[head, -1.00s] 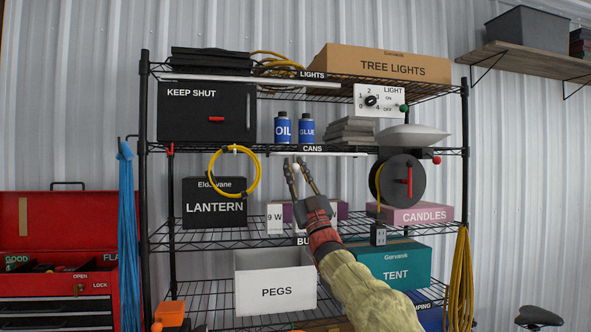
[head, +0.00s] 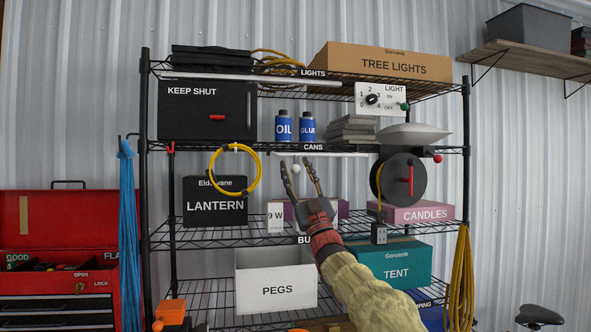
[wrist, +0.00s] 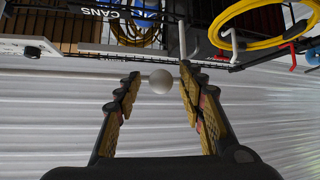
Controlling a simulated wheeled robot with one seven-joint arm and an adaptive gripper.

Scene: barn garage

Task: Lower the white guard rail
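A thin white rail (head: 335,154) runs along the front of the middle shelf, just under the CANS label, and a white bar also shows in the wrist view (wrist: 115,49). A small white ball-shaped knob (head: 296,169) hangs below the left part of this rail; it also shows in the wrist view (wrist: 160,82). How knob and rail join is unclear. My gripper (head: 297,164) is open, its fingers pointing up on either side of the knob. In the wrist view (wrist: 158,82) the knob sits between the fingertips, with gaps on both sides.
Another long white rail (head: 250,81) runs along the top shelf. Blue OIL (head: 283,127) and GLUE (head: 307,128) cans stand above my gripper. A yellow cable loop (head: 256,173) hangs to the left, and a black reel (head: 403,181) is to the right.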

